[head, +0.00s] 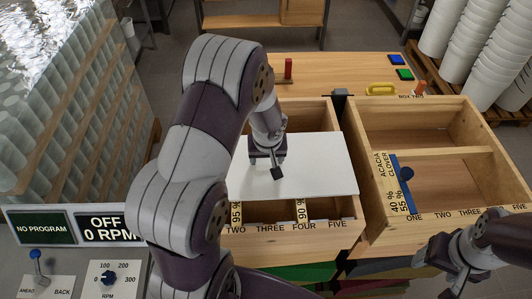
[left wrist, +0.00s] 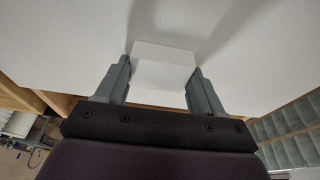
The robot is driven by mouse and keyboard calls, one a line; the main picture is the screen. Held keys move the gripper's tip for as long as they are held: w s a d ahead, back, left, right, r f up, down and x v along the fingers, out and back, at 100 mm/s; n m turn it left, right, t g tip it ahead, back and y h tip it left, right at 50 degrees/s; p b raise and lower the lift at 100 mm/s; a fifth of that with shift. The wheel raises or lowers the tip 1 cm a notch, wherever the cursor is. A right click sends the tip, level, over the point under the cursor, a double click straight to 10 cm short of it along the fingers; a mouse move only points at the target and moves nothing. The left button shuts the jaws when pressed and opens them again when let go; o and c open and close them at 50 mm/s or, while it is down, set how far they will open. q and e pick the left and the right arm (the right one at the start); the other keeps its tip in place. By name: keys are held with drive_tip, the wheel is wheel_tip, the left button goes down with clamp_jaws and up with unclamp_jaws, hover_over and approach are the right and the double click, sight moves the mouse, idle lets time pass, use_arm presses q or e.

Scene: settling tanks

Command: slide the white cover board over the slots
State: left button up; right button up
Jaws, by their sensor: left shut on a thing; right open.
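The white cover board (head: 325,165) lies across the middle of the left wooden box (head: 345,235). The front-row slots (head: 272,212), labelled TWO, THREE and FOUR, show uncovered in front of the board's near edge, with 95% and 90% cards by them. My left gripper (head: 268,165) is over the board. In the left wrist view, its fingers (left wrist: 160,72) are shut on a white block (left wrist: 163,68) against the board's white surface. My left arm hides the board's left part and the box's left side. My right gripper (head: 455,270) is open and empty at the lower right.
A red post (head: 288,69), a yellow handle (head: 381,89) and blue and green blocks are behind. Control panels (head: 107,280) stand at front left.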

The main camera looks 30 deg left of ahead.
sight(267, 184)
use_arm(q)
drive_tip(key=s+d+b, duration=0.2)
drive_tip(key=s, duration=0.1)
drive_tip(key=shift+s+f+b, duration=0.15)
drive_tip(key=shift+s+b, duration=0.05)
drive_tip(key=shift+b, duration=0.1)
drive_tip(key=shift+s+d+b, duration=0.65)
drive_tip(key=shift+s+d, duration=0.05)
drive_tip(key=shift+s, duration=0.25)
drive_tip(key=shift+s+d+r, duration=0.15)
drive_tip(key=shift+s+r, duration=0.05)
drive_tip(key=shift+s, duration=0.2)
drive_tip(key=shift+f+b, duration=0.1)
drive_tip(key=shift+b, duration=0.2)
drive_tip(key=o, duration=1.4)
